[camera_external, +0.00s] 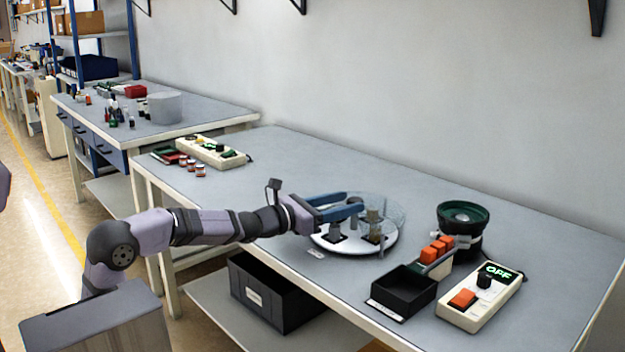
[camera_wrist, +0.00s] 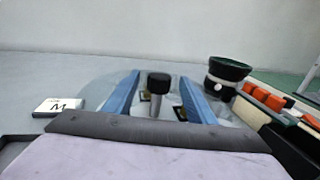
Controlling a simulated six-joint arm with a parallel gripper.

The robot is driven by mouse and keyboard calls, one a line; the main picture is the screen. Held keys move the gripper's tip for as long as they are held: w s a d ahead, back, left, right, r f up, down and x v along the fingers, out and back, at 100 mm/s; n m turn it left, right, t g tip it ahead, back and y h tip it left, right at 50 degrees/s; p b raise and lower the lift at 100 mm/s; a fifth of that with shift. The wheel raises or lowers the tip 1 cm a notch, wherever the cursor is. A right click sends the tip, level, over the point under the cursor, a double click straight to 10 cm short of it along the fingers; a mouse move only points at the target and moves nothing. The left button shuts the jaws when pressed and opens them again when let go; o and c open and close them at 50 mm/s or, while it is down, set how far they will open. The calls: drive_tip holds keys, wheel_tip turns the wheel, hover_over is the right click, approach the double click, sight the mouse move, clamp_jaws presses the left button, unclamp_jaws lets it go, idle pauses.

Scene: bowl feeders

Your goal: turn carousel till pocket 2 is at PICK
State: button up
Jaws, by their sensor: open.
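The carousel (camera_external: 330,243) is a round pale disc with dark square pockets and upright posts, under a clear cover on its far side. My gripper (camera_external: 357,204) reaches in from the left over the disc. Its two blue fingers are apart. In the wrist view my gripper (camera_wrist: 162,95) has a black-topped grey knob post (camera_wrist: 159,88) standing between the fingers, with gaps on both sides. Dark pockets show beside the post. No pocket numbers are readable. A small white label (camera_external: 315,253) lies at the disc's front left edge; its text is too small to read.
Right of the carousel are a green-rimmed bowl feeder (camera_external: 462,217), orange blocks (camera_external: 437,249) on a track, a black bin (camera_external: 402,291) and a control box (camera_external: 480,298) reading OFF. Another control box (camera_external: 212,152) and small jars (camera_external: 191,165) stand far left. A white card marked M (camera_wrist: 59,106) lies left of my fingers.

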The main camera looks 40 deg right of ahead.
sight(354, 199)
drive_tip(key=shift+x, duration=1.8)
clamp_jaws()
drive_tip(key=g+p, duration=0.1)
drive_tip(key=m+p, duration=0.1)
drive_tip(key=shift+w+r+g+y+p, duration=0.15)
drive_tip(key=shift+r+g+y+p, duration=0.15)
drive_tip(key=shift+r+g+p, duration=0.1)
drive_tip(key=m+g+y+p, duration=0.1)
drive_tip(key=m+g+p, duration=0.1)
drive_tip(key=g, duration=0.1)
drive_tip(key=shift+f+m+g+y+p, duration=0.25)
drive_tip(key=shift+m+g+y+p, duration=0.2)
drive_tip(key=shift+m+g+y, duration=0.25)
unclamp_jaws()
drive_tip(key=shift+f, duration=0.1)
drive_tip(key=shift+a, duration=0.1)
